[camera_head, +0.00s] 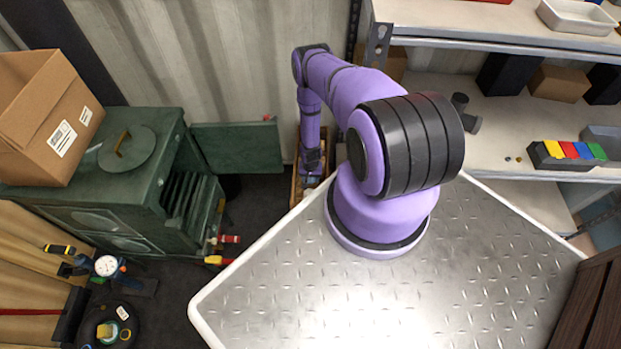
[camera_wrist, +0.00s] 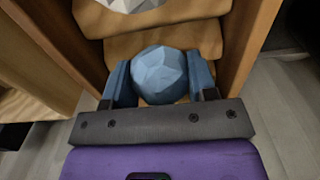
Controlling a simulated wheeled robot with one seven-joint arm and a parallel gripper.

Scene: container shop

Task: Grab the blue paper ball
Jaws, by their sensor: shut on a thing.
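The blue paper ball (camera_wrist: 160,75), pale blue and faceted, sits between the two blue fingers of my gripper (camera_wrist: 159,72) in the wrist view. Both fingers press against its sides, so my gripper is shut on it. The ball is inside a wooden box (camera_wrist: 252,45), just above or touching the brown surface behind it; I cannot tell which. In the head view my gripper (camera_head: 312,165) points down into the narrow wooden box (camera_head: 296,188) by the wall, and the ball cannot be made out there.
A white faceted object (camera_wrist: 130,4) lies farther along in the box. A green stove (camera_head: 120,185) with an open door (camera_head: 237,147) stands to the left, carrying a cardboard box (camera_head: 45,115). White shelves (camera_head: 500,110) stand to the right.

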